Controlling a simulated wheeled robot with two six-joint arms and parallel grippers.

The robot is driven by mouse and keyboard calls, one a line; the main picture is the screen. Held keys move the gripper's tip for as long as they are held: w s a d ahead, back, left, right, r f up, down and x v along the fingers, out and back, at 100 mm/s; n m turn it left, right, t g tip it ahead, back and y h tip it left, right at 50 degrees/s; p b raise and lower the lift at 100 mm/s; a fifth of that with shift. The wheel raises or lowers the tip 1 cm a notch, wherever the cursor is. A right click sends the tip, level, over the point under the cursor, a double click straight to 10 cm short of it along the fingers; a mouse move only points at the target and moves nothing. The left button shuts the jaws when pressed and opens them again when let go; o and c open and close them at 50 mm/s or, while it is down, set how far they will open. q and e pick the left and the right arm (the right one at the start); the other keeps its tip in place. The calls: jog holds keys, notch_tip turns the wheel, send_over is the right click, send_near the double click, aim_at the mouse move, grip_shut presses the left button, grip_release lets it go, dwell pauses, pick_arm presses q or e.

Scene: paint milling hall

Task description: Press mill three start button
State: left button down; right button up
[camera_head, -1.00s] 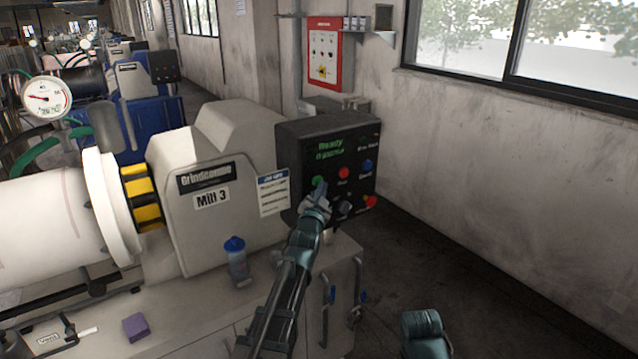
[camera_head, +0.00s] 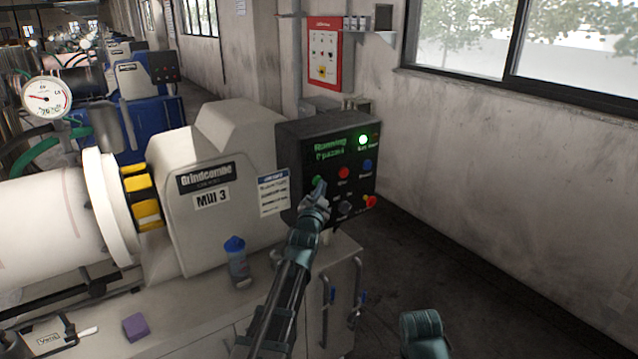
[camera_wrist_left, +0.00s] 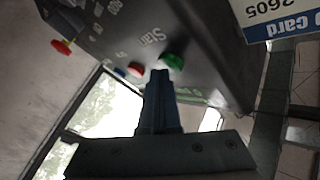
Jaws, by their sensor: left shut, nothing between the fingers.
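The mill 3 control box (camera_head: 290,140) is dark, at the right end of the white mill (camera_head: 212,235) labelled "Mill 3". Its display (camera_head: 329,148) reads "Running" in green, and a green lamp (camera_head: 363,139) glows beside it. The green start button (camera_head: 316,180) is partly covered by my left gripper (camera_head: 320,188). In the left wrist view the green button (camera_wrist_left: 173,61) sits right by the shut fingertips (camera_wrist_left: 159,74), next to the lettering "Star". Nothing is between the fingers. I cannot tell whether the tips touch the button. My right gripper is out of view.
A red button (camera_head: 343,173), a blue button (camera_head: 367,166) and a red-and-yellow emergency knob (camera_head: 369,202) sit close by on the panel. A card (camera_head: 273,192) hangs left of it. A blue-capped bottle (camera_head: 237,262) and purple block (camera_head: 135,327) stand on the ledge.

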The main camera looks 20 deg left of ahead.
pick_arm(q)
jog(key=shift+s+d, duration=0.45)
jog(key=shift+d, duration=0.1)
jog(key=s+d, duration=0.1)
jog(key=d, duration=0.1)
jog(key=s+d, duration=0.2)
dwell(0.5)
dwell(0.6)
